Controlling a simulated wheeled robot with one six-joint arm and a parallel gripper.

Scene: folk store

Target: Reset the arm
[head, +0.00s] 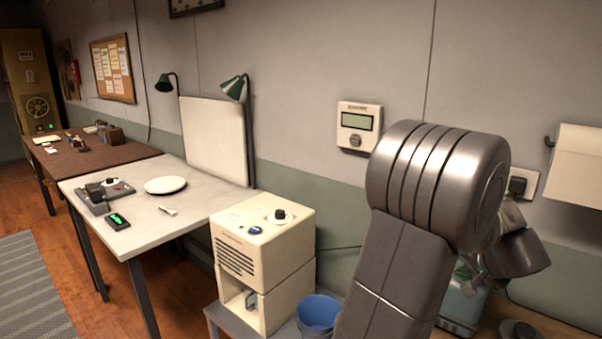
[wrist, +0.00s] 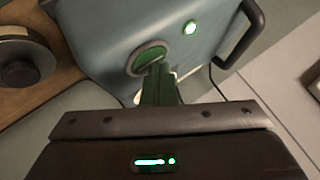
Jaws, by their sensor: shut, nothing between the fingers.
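My arm (head: 405,265) fills the right of the head view, and its wrist end hangs past the elbow. In the wrist view my gripper (wrist: 159,72) is shut and empty, its narrow green fingers together. The tips overlap a round green button or dial on a blue-grey machine (wrist: 110,35); I cannot tell whether they touch it. In the head view the machine (head: 465,305) is mostly hidden behind my arm.
A cream appliance (head: 285,245) and a blue bucket (head: 318,312) stand left of my arm. A white table (head: 150,228) holds a plate (head: 166,185) and small devices. A wall panel (head: 359,127) is close behind my arm. A round dark object (wrist: 22,58) lies beside the machine.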

